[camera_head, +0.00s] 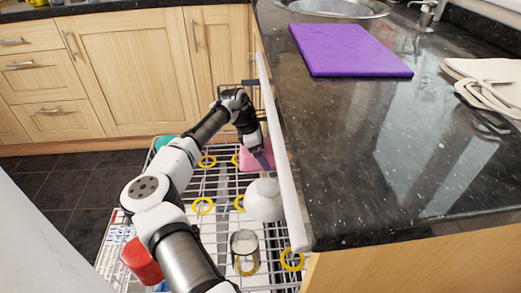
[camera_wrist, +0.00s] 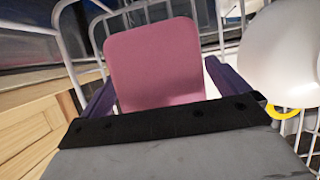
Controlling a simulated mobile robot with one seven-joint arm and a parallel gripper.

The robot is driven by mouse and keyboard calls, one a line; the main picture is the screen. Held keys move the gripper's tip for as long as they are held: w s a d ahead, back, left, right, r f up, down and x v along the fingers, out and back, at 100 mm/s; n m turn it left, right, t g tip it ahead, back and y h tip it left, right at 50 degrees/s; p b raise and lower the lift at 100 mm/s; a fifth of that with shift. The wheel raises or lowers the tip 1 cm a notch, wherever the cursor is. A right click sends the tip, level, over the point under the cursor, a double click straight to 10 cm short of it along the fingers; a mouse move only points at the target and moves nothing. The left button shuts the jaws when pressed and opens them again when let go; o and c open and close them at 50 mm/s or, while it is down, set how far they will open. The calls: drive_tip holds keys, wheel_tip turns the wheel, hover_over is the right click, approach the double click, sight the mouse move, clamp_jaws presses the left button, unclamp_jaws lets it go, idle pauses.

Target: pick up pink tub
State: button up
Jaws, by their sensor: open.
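The pink tub (camera_head: 248,161) is in the wire rack (camera_head: 215,183), partly hidden by my arm and gripper in the head view. In the wrist view the pink tub (camera_wrist: 153,55) fills the upper middle, showing a flat pink face with rounded corners. My gripper (camera_head: 262,160) reaches down at the tub in the head view. In the wrist view my gripper (camera_wrist: 160,88) is open, with one purple finger on each side of the tub's lower part. I cannot tell whether either finger touches it.
A white bowl (camera_head: 263,199) stands close by in the rack and shows at right in the wrist view (camera_wrist: 283,55). A glass (camera_head: 244,246), a red container (camera_head: 141,262) and a teal item (camera_head: 163,143) are also there. The dark counter (camera_head: 390,150) rises at right.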

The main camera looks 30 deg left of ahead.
drive_tip(key=shift+f, duration=0.1)
idle(0.5)
drive_tip(key=c, duration=0.8)
drive_tip(key=shift+c, duration=0.2)
drive_tip(key=shift+b, duration=0.9)
